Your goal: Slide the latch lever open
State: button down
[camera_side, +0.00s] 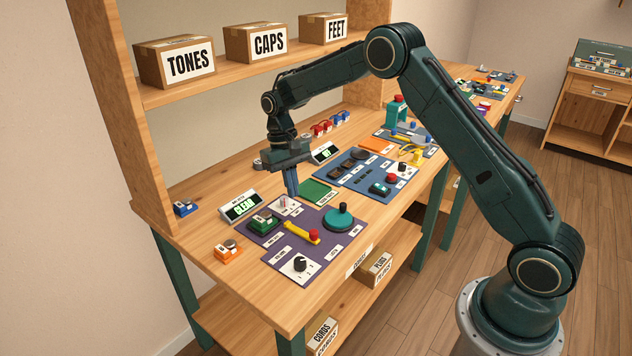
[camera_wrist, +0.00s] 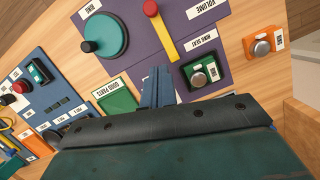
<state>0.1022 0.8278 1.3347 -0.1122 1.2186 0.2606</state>
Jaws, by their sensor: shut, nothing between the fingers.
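A yellow lever (camera_side: 300,232) with a red knob at one end lies across the purple panel (camera_side: 330,246); it looks like the latch lever. In the wrist view the yellow lever (camera_wrist: 164,38) runs from its red knob, near the top edge, down toward my fingers. My gripper (camera_side: 292,192) points down with its fingers together and empty, above the back edge of the purple panel. In the wrist view my gripper's fingers (camera_wrist: 158,84) are apart from the lever, below its lower end. My fingers and palm hide part of the bench there.
A teal dial (camera_side: 339,218), a black knob (camera_side: 299,263) and a green-based block (camera_side: 263,222) sit around the lever. A display reading CLEAR (camera_side: 241,206) stands left. A green tray (camera_side: 315,192) and blue panel (camera_side: 365,175) lie beside my gripper. A shelf with boxes overhangs behind.

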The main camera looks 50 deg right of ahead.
aim_at(317, 230)
jog(key=x, duration=0.6)
jog(key=shift+f, duration=0.35)
jog(key=shift+s+a, duration=0.25)
jog(key=shift+s, duration=0.75)
jog(key=shift+s+a, duration=0.25)
jog(key=shift+s, duration=0.7)
jog(key=shift+s, duration=0.1)
jog(key=shift+s, duration=1.55)
jog(key=shift+w, duration=0.15)
